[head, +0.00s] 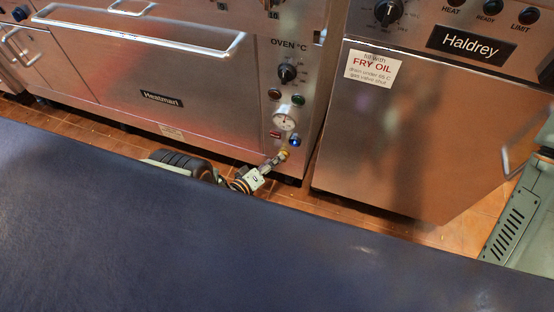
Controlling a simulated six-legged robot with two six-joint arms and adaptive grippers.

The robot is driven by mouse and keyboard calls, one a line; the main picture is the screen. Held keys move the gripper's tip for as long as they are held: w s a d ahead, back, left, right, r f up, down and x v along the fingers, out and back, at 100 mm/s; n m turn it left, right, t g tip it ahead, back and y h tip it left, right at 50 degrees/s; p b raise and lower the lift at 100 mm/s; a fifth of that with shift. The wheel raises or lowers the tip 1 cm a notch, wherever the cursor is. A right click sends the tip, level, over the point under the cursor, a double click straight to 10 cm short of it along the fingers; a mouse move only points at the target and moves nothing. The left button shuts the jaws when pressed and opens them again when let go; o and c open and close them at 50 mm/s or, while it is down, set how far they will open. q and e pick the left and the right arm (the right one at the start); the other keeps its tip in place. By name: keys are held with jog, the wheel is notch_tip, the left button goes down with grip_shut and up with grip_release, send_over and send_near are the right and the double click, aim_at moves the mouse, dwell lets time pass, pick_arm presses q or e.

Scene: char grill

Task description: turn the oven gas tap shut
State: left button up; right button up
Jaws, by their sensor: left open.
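The oven (165,70) is a steel unit with a control panel at its right end. A small brass-yellow fitting (284,154), which looks like the gas tap, sits low on that panel. My left gripper (276,161) reaches up to it from the lower left, its fingers open right beside the fitting. I cannot tell whether they touch it, and the fingers partly cover it. The tap's handle angle is too small to make out. My right gripper is not in view.
Just above the fitting are a blue knob (295,141), a red switch (275,135) and a round gauge (284,119). The black oven dial (287,73) is higher. The Haldrey fryer (400,140) stands close on the right, past a narrow gap. Brown tiled floor (345,205) lies in front.

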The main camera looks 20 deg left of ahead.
pick_arm(q)
jog(key=shift+b+x, duration=0.55)
jog(key=shift+x, duration=0.8)
jog(key=shift+r, duration=0.1)
jog(key=shift+c, duration=0.5)
jog(key=c, duration=1.1)
